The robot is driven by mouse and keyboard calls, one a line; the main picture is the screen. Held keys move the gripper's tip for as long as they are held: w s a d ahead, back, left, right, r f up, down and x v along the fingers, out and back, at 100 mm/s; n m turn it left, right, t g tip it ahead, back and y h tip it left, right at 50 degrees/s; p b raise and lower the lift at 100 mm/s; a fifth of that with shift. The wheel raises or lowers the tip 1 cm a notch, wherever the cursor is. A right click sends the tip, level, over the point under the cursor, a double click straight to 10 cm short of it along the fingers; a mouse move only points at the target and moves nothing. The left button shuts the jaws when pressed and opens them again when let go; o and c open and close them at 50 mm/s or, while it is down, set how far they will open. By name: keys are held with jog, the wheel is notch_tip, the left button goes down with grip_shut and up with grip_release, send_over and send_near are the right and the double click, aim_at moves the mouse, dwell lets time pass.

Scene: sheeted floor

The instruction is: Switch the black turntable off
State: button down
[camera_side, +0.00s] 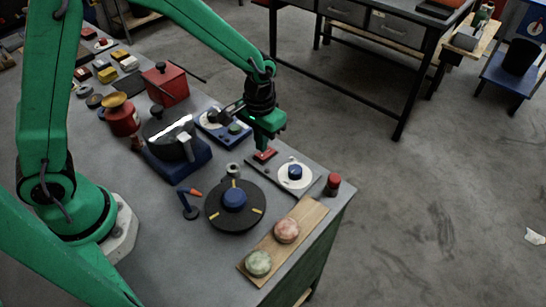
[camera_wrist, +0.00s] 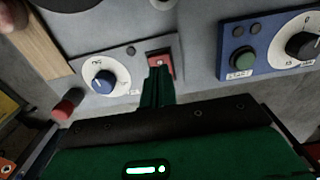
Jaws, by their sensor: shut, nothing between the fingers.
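The black turntable (camera_side: 218,212) is a dark disc with yellow marks and a blue centre, lying flat on the bench. Beside it is a grey panel (camera_side: 308,187) with a blue knob (camera_side: 295,172) on a white dial and a red switch (camera_side: 265,155). In the wrist view the red switch (camera_wrist: 162,62) sits in a dark recess, and the blue knob (camera_wrist: 103,82) is to its left. My gripper (camera_side: 262,147) is shut and empty, pointing down at the switch. In the wrist view its fingertips (camera_wrist: 158,72) overlap the switch's lower part; I cannot tell whether they touch it.
A blue panel (camera_side: 222,128) with a green button and dial stands close by my gripper. A black-lidded pot on a blue base (camera_side: 180,160) is left of it. A red-capped cylinder (camera_side: 333,183) and a wooden board (camera_side: 300,215) with two round things lie near the bench edge.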

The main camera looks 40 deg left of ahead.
aim_at(260, 155)
jog(key=shift+f, duration=1.15)
dwell(1.1)
jog(key=shift+r, duration=3.5)
jog(key=s+a+r+t, duration=0.5)
jog(key=s+a+r, duration=0.7)
jog(key=s+r, duration=0.3)
jog(key=shift+s+r+t, duration=0.3)
jog(key=shift+s, duration=0.6)
